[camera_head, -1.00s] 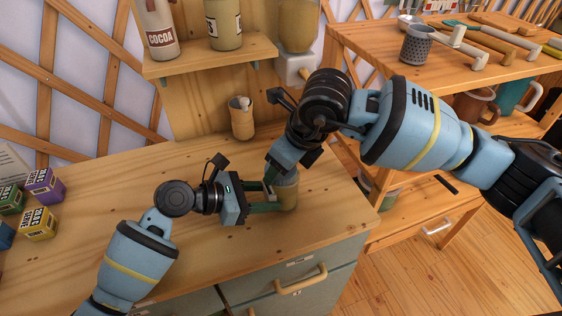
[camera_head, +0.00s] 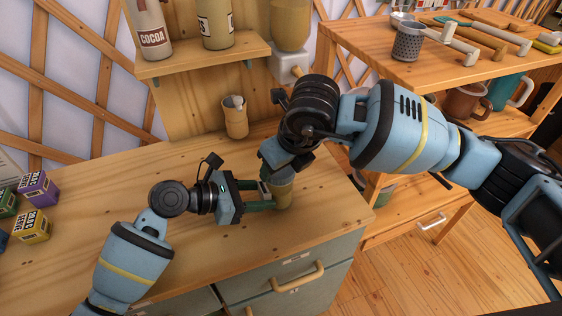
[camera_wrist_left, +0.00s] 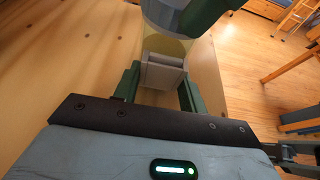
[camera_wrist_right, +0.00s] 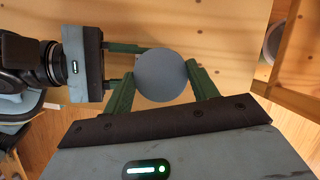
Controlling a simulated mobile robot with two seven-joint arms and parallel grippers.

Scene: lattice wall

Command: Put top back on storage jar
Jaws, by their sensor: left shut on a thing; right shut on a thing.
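The storage jar (camera_head: 283,195) stands upright on the wooden counter near its right front corner. It is pale yellow and see-through, and shows in the left wrist view (camera_wrist_left: 153,47). My left gripper (camera_head: 274,194) is shut on the jar from the left, one finger on each side. The round blue-grey top (camera_wrist_right: 162,76) is between the fingers of my right gripper (camera_wrist_right: 162,80), which is shut on it. In the left wrist view the top (camera_wrist_left: 165,14) is over the jar's mouth; I cannot tell whether it is seated. My right gripper partly hides it in the head view.
A wooden cup (camera_head: 235,118) stands at the back of the counter. Small boxes, including a yellow one (camera_head: 32,226), lie at the left. A shelf (camera_head: 205,58) with canisters hangs above. A side table (camera_head: 450,65) with utensils stands at the right.

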